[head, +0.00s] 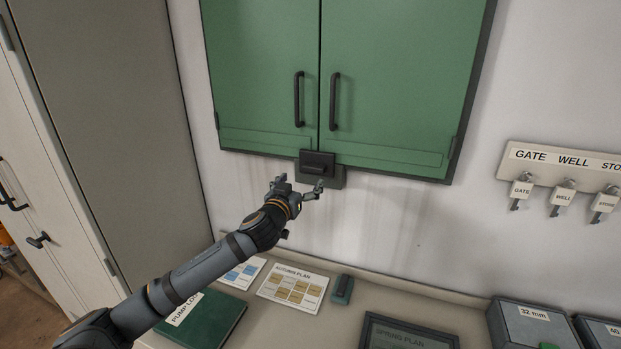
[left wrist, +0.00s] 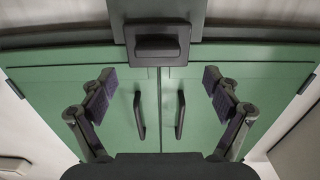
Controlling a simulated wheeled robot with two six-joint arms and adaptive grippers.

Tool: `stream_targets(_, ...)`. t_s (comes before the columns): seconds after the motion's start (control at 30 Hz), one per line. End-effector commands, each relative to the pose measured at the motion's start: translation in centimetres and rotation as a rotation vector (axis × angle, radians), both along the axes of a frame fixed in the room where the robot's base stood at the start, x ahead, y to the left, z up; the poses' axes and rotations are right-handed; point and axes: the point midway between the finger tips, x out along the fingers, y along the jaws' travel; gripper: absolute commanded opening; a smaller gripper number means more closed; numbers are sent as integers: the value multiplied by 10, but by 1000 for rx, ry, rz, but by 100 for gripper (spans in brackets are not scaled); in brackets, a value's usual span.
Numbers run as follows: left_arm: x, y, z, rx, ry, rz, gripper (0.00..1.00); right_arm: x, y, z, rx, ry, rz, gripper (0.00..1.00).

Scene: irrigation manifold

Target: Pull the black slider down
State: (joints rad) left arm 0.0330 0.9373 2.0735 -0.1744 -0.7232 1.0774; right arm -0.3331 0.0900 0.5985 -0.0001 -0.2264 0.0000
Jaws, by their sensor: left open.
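The black slider (head: 317,162) sits at the bottom middle of the green two-door cabinet (head: 400,80), on a dark grey-green plate below the door seam. It also shows at the top middle of the left wrist view (left wrist: 157,46). My left gripper (head: 299,187) is open and empty, just below and slightly left of the slider in the head view. In the left wrist view its two fingers (left wrist: 158,82) stand wide apart, one on each side of the door handles' region, with nothing between them touching. My right gripper is not in view.
Two black door handles (head: 299,99) (head: 335,101) hang above the slider. A key rack (head: 560,165) is on the wall at right. The counter below holds a green book (head: 205,325), a planting card (head: 293,287) and grey boxes (head: 535,325).

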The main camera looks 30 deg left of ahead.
Motion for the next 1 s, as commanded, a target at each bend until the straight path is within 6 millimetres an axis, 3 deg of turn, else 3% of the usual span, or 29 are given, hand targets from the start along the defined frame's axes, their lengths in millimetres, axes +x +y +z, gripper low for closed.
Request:
stream_targets(0.2,35,7,7,-11,-4,-2,89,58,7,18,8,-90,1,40)
stream_targets(0.27,44,7,6,-10,-2,-4,89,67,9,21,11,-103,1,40)
stream_targets(0.37,57,12,5,-6,-1,-2,89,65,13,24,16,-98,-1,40)
stream_targets(0.6,67,14,3,0,0,-4,89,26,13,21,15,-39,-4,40)
stream_targets(0.77,67,14,2,1,0,-4,89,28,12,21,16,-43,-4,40)
stream_targets(1.0,67,14,2,1,0,-4,56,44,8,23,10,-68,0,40)
